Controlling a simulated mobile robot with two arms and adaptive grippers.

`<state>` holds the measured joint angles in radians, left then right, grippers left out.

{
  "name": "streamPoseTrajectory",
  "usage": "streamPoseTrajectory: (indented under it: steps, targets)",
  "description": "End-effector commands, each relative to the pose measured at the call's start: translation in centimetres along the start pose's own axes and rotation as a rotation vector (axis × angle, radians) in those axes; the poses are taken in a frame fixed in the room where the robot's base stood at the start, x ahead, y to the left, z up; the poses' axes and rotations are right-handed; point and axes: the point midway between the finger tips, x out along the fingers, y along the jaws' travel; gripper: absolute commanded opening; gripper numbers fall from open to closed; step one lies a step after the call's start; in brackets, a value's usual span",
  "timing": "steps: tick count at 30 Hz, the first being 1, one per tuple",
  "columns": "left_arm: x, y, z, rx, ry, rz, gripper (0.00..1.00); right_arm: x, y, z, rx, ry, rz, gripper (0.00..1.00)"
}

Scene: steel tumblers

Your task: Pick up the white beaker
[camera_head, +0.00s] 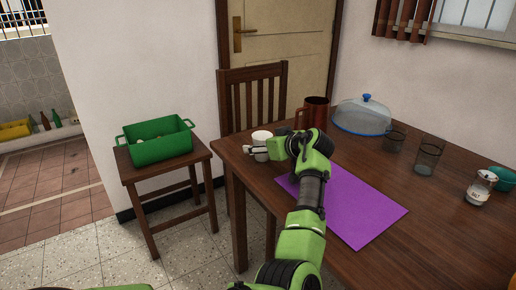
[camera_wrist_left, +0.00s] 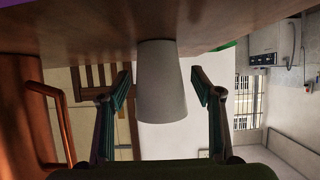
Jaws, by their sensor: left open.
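The white beaker (camera_head: 262,136) stands upright near the table's left corner, partly hidden by my left gripper (camera_head: 268,150). In the left wrist view, which is upside down, the beaker (camera_wrist_left: 163,85) is in the middle, between the two spread fingers of the left gripper (camera_wrist_left: 161,92). The gripper is open, with visible gaps on both sides of the beaker. My right gripper is in neither view.
A brown mug (camera_head: 315,112) stands close behind the gripper; it also shows in the wrist view (camera_wrist_left: 30,120). A glass dome (camera_head: 362,117), glasses (camera_head: 429,155), a jar (camera_head: 480,189) and a purple mat (camera_head: 366,212) share the table. A green crate (camera_head: 160,150) sits on a stool.

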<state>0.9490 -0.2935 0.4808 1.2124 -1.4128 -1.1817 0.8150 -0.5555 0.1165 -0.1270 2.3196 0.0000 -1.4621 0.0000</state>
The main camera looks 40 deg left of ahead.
Motion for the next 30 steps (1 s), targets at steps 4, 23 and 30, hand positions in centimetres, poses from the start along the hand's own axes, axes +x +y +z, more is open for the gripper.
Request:
streamPoseTrajectory:
  steps: [4,23,30]
  targets:
    - [0.0,0.0,0.0,0.0,0.0,0.0,0.6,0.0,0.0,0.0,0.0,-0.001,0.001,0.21]
    - [-0.5,0.0,-1.2,-0.003,0.001,0.0,0.17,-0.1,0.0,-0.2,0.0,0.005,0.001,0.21]
    - [-2.6,0.0,-5.6,-0.004,0.003,0.001,0.17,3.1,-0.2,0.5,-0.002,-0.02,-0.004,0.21]
